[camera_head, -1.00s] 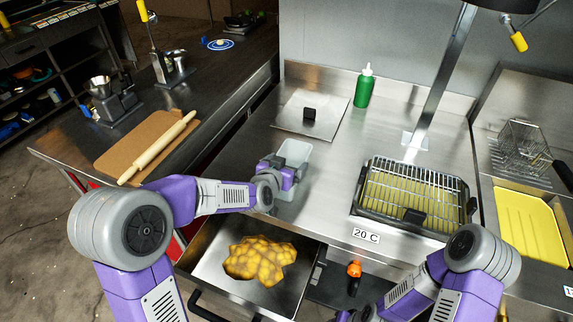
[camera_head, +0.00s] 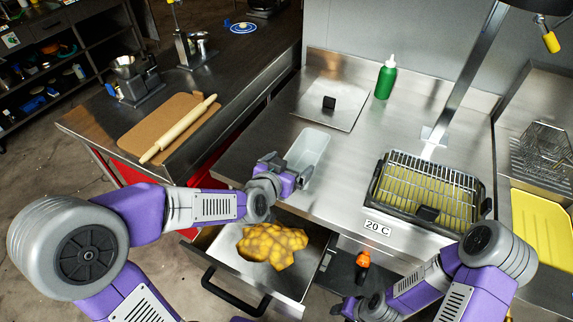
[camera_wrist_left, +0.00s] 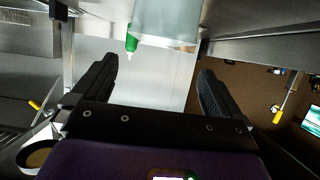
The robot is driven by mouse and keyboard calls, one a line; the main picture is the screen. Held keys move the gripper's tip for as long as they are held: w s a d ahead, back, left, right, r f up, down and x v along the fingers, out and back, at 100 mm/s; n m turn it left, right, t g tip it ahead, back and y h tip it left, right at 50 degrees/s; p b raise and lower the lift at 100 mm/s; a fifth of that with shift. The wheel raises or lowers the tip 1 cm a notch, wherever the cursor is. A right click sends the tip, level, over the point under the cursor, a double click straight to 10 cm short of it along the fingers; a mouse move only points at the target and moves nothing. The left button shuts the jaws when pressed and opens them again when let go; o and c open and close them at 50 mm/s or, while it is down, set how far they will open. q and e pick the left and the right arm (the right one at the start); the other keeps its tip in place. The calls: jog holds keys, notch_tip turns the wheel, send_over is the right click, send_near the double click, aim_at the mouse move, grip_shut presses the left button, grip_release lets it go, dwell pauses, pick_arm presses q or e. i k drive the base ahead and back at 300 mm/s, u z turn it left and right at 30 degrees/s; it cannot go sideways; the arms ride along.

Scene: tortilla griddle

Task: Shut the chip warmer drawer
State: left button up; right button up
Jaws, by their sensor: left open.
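The chip warmer drawer (camera_head: 213,262) stands pulled out below the counter's front edge in the head view. Its black bar handle (camera_head: 234,298) is at the near side, and a heap of yellow-brown chips (camera_head: 272,246) lies inside. My left gripper (camera_head: 298,178) is open, above the counter's front edge behind the drawer and apart from the handle. In the left wrist view its two dark fingers (camera_wrist_left: 155,85) are spread with nothing gripped between them. My right gripper (camera_head: 352,308) is low, right of the drawer; its jaws are too small and dark to judge.
A clear container (camera_head: 309,150) stands on the counter close to my left gripper. A rolling pin (camera_head: 180,130) lies on a board at left.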

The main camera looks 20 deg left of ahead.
aim_at(277, 266)
jog(key=k, duration=1)
